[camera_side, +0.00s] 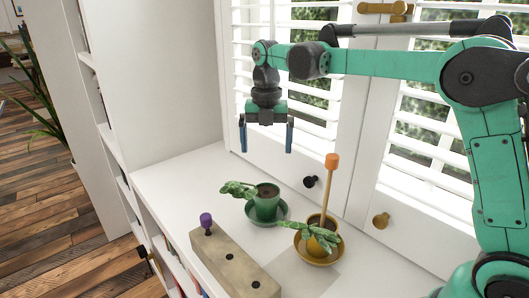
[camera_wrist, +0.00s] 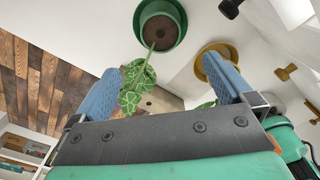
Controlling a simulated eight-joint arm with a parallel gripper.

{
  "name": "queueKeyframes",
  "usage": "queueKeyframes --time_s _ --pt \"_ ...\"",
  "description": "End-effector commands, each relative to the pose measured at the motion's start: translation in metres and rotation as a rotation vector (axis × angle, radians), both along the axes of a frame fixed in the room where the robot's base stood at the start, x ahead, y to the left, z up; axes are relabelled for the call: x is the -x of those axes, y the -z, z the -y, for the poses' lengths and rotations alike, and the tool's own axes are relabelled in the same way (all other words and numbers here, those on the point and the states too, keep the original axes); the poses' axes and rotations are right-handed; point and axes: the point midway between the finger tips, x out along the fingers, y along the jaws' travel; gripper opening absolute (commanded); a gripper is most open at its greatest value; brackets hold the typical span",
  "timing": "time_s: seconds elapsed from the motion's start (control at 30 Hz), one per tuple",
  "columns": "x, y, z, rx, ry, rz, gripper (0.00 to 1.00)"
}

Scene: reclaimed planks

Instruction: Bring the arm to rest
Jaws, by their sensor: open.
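My gripper (camera_side: 266,136) hangs in the air above the white shelf top (camera_side: 183,168), fingers pointing down. Its two blue fingers are apart with nothing between them. In the wrist view my gripper (camera_wrist: 160,92) also shows open, with a leafy plant seen below and beyond the fingers. The green arm reaches in from the right, its upper links roughly level, in front of the window shutters.
A green pot (camera_side: 266,206) on a green saucer and an orange pot (camera_side: 322,236) on an orange saucer hold plants. A tall orange-topped stick (camera_side: 330,180) rises from the orange pot. A block (camera_side: 232,262) with holes holds a purple-topped peg (camera_side: 206,222). Shutters stand behind.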

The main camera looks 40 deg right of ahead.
Motion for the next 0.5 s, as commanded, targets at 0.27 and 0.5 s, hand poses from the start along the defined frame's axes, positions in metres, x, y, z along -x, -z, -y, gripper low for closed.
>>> queueKeyframes --time_s 0.27,0.5 --pt "0.000 0.031 0.000 0.000 -0.109 0.000 1.00" --pt "0.000 0.052 0.000 0.000 -0.107 0.000 1.00"
